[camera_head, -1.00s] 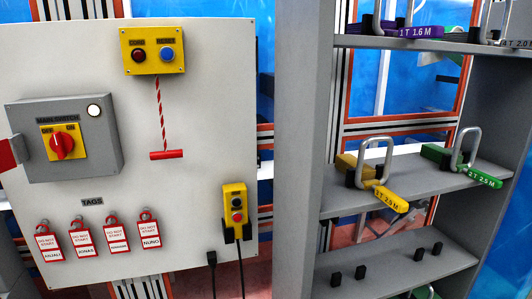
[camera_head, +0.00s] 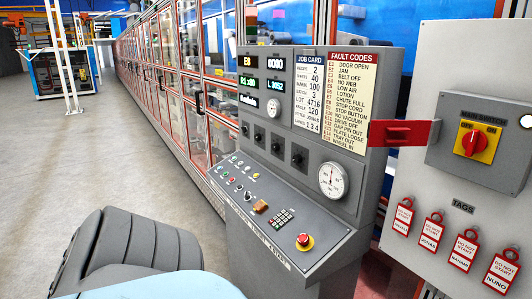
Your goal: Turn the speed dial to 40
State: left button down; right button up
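A grey control console (camera_head: 315,230) stands in the middle of the view. A row of dark knobs sits on its upright face, among them a left knob (camera_head: 258,138), a middle knob (camera_head: 276,147) and a right knob (camera_head: 298,155). Their labels are too small to read, so I cannot tell which is the speed dial or where it points. A round white gauge (camera_head: 333,180) is right of the knobs. Lit displays (camera_head: 248,62) are above them. Neither gripper is in view. A dark ribbed part of my own body shows at the lower left.
A red emergency button (camera_head: 304,241) and a keypad (camera_head: 281,217) sit on the sloped panel. A job card (camera_head: 308,90) and a fault code list (camera_head: 359,100) are above. A red flag-like handle (camera_head: 404,133) juts out at right. The floor (camera_head: 70,160) at left is clear.

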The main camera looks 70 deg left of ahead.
aim_at(275, 147)
jog(key=u, duration=2)
jog(key=i+j+z, duration=0.1)
jog(key=z, duration=0.3)
jog(key=i+j+z, duration=0.2)
jog(key=z, duration=0.2)
jog(key=i+j+z, duration=0.1)
jog(key=j+z, duration=0.15)
jog(key=z, duration=0.15)
jog(key=i+j+z, duration=0.1)
jog(key=j, duration=0.25)
jog(key=i+j+z, duration=0.1)
jog(key=j, duration=0.25)
jog(key=i+j+z, duration=0.1)
jog(key=j, duration=0.25)
